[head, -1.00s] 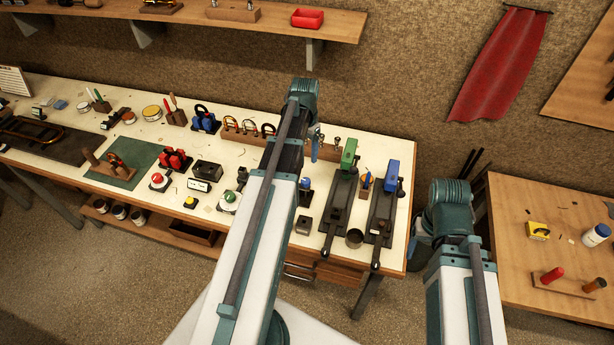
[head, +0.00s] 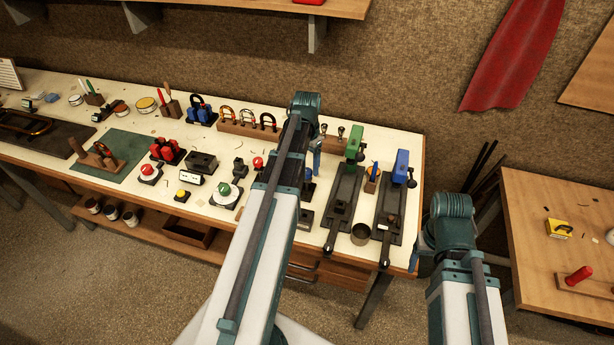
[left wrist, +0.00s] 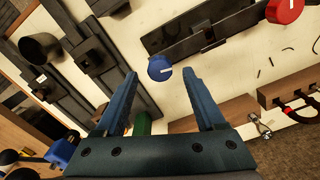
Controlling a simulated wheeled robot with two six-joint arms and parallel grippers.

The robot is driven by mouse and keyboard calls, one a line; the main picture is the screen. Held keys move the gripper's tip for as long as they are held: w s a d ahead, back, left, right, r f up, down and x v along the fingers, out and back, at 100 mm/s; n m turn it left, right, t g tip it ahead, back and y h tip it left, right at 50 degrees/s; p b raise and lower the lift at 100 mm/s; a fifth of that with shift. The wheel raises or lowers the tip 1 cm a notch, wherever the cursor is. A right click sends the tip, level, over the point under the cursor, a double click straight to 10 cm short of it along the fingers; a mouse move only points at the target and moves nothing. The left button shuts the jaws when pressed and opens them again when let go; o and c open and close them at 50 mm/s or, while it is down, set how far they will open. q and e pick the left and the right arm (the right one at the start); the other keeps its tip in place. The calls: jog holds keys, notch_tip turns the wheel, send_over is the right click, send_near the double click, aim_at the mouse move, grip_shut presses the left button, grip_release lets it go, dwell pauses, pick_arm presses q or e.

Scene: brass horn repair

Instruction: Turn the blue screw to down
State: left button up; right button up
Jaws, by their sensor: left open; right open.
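In the head view the blue screw (head: 308,174) is partly hidden by my left arm, and my left gripper (head: 316,158) shows only in part. My right gripper (head: 413,262) is mostly hidden; only a bluish piece shows at the bench edge.
Green (head: 354,145) and blue (head: 401,165) clamp-like tools on dark rails and a dark cup (head: 361,234) stand to the right. A side table (head: 530,225) stands at the right.

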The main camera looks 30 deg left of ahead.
pick_arm(q)
notch_tip(320, 180, down, 2)
jog(key=shift+f+b, duration=0.1)
jog(key=shift+b, duration=0.5)
jog(key=shift+c, duration=0.4)
grip_shut()
